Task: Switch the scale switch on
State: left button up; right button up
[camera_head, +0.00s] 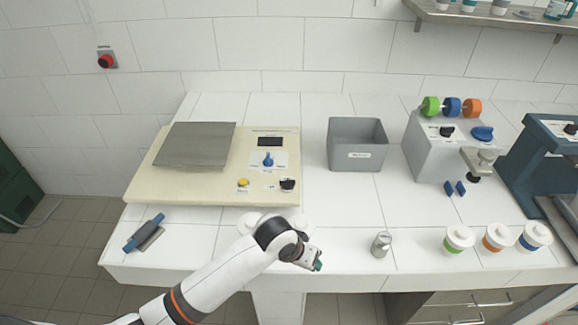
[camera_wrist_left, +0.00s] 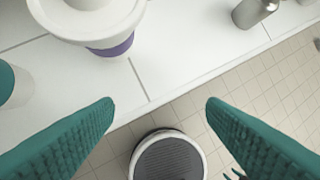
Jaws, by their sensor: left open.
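The scale (camera_head: 190,189) is a wide beige unit at the back left of the counter with a grey metal plate (camera_head: 196,145). On its right part are a dark display (camera_head: 269,142), a blue knob (camera_head: 268,159), a yellow button (camera_head: 243,183) and a small black switch (camera_head: 287,184). The switch is too small to tell its position. My left gripper (camera_head: 316,264) is over the counter's front edge, in front of the scale and apart from it. In the left wrist view its teal fingers (camera_wrist_left: 160,108) are spread with nothing between them. My right gripper is not shown.
White lidded cups, one with a purple band (camera_wrist_left: 112,47), stand close by, partly hidden behind my arm in the head view. A metal cylinder (camera_head: 381,245) stands to the right. A grey bin (camera_head: 357,158) is right of the scale. A blue-handled tool (camera_head: 145,232) lies front left.

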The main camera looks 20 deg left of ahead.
aim_at(287, 180)
pick_arm(q)
jog(key=shift+n+y, duration=0.6)
jog(key=shift+y, duration=0.1)
jog(key=w+r, duration=0.4)
jog(key=w, duration=0.1)
jog(key=w+a+r, duration=0.1)
jog(key=w+r, duration=0.1)
jog(key=w, duration=0.1)
jog(key=w+a+r+n+y, duration=0.2)
jog(key=w+a+r+n, duration=0.2)
jog(key=w+a+r, duration=0.5)
jog(key=p+x, duration=0.1)
jog(key=x, duration=0.3)
jog(key=p+x, duration=0.1)
jog(key=x, duration=0.3)
jog(key=w+x, duration=0.1)
jog(key=x, duration=0.3)
jog(key=shift+w+d+f+p, duration=0.1)
jog(key=shift+d+f+p, duration=0.1)
jog(key=shift+p, duration=0.2)
jog(key=shift+w+a+f, duration=0.1)
jog(key=shift+w+f, duration=0.15)
jog(key=shift+f, duration=0.3)
jog(key=shift+t, duration=0.3)
jog(key=c, duration=1)
